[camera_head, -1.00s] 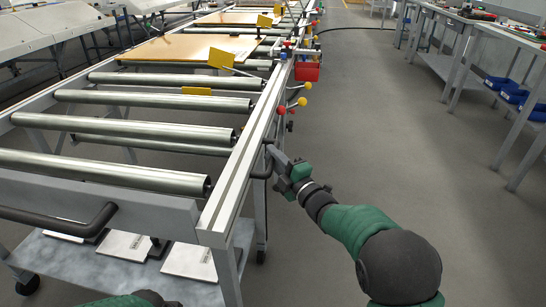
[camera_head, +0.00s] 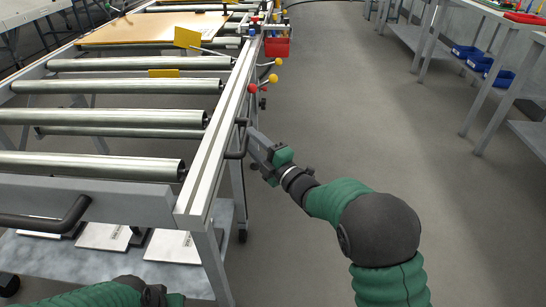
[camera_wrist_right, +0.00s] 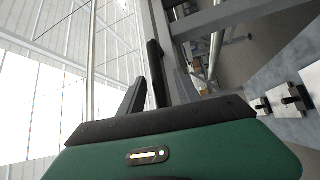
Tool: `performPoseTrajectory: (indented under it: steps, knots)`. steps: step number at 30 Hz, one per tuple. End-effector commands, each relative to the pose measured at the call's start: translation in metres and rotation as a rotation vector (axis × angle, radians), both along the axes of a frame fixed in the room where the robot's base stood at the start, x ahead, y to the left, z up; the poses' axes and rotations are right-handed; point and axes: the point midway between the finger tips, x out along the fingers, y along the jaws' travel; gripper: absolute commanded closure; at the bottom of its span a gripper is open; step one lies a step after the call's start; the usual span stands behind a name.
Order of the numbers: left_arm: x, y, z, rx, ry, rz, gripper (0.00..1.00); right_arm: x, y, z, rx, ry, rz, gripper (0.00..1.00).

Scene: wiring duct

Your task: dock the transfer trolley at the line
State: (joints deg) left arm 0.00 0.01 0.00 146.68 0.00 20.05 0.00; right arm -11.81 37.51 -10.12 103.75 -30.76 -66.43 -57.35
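The transfer trolley (camera_head: 205,190) is a roller frame on legs, its rail running up to the line (camera_head: 190,7). I cannot tell whether the two touch. A black handle (camera_head: 75,214) is on its near end and another black handle (camera_head: 242,143) on its right side. My right gripper (camera_head: 251,138) is beside the side handle. In the right wrist view a black bar (camera_wrist_right: 155,70) stands between its two spread fingers (camera_wrist_right: 157,84); contact is unclear. My left gripper (camera_head: 155,296) shows only partly at the bottom edge, below the near handle.
Flat panels (camera_head: 145,28) lie on the rollers beyond. A workbench with blue bins (camera_head: 498,77) stands at right. The floor (camera_head: 360,120) between is clear.

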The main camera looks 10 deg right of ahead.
Motion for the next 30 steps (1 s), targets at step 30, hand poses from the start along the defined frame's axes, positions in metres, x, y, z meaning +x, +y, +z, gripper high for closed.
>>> performPoseTrajectory:
  steps: [30]
  knots:
    - [0.000,0.000,0.041,0.000,0.000,0.000,0.64,-0.115,-0.076,-0.020,-0.001,0.002,-0.001,0.60]
